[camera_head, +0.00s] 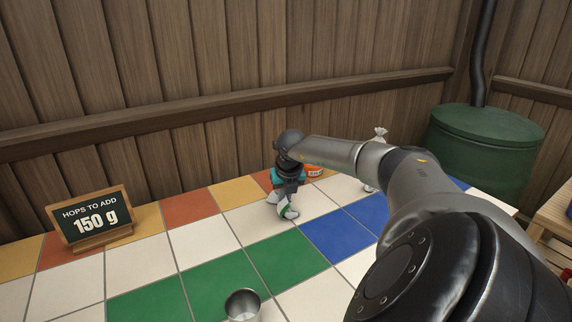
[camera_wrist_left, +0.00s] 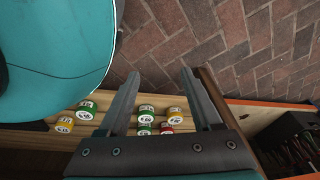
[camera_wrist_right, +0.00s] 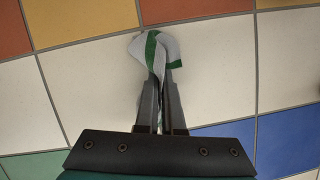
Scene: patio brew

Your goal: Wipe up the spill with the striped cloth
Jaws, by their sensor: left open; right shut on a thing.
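The striped cloth (camera_head: 289,211), pale grey-white with a green stripe, is bunched between the fingers of my right gripper (camera_head: 284,198). In the right wrist view the cloth (camera_wrist_right: 151,50) sticks out past the closed fingertips (camera_wrist_right: 159,80), over white tiles. I cannot tell whether it touches the tiles. No spill can be made out in any view; part of the counter is hidden behind my right arm. My left gripper (camera_wrist_left: 160,74) is open and empty in the left wrist view, away from the counter and above a brick floor.
On the tiled counter (camera_head: 120,268) stand a chalkboard sign (camera_head: 91,218), a metal cup (camera_head: 243,304) at the front, an orange tub (camera_head: 314,170) and a tied white bag (camera_head: 380,134). A green barrel (camera_head: 484,145) stands back right. Several small tins (camera_wrist_left: 146,114) sit below my left gripper.

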